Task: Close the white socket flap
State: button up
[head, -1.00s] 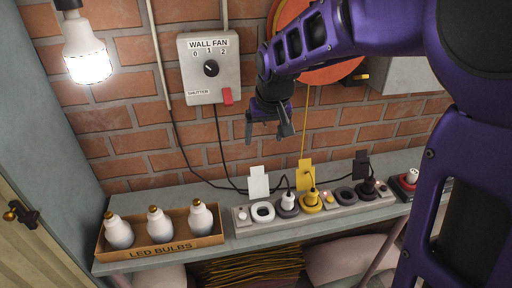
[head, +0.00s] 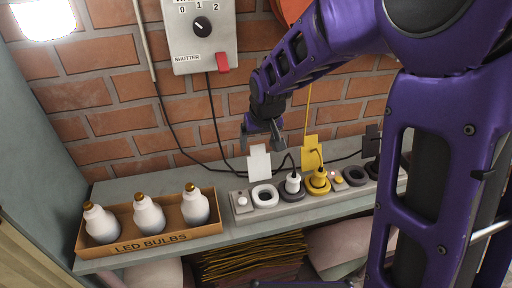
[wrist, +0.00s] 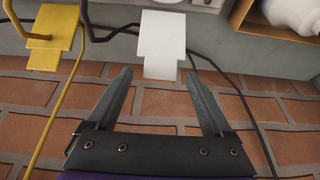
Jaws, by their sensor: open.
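The white socket flap (head: 260,163) stands raised at the back of the power strip (head: 240,206), behind the white ring socket (head: 265,196). In the wrist view the white flap (wrist: 163,42) lies ahead of the gap between my fingers. My gripper (head: 262,140) is open and empty, just above and behind the white flap, in front of the brick wall. It also shows in the wrist view (wrist: 162,92), with both fingers spread and apart from the flap. The strip's sockets lie mostly beyond the top edge of the wrist view.
A yellow flap (head: 311,152) and a dark flap (head: 372,141) stand raised along the strip. Plugs with cables sit in several sockets. A cardboard tray (head: 205,229) of LED bulbs is at left.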

jog(key=shift+w+f, duration=0.2)
jog(key=shift+f, duration=0.4)
grip_shut()
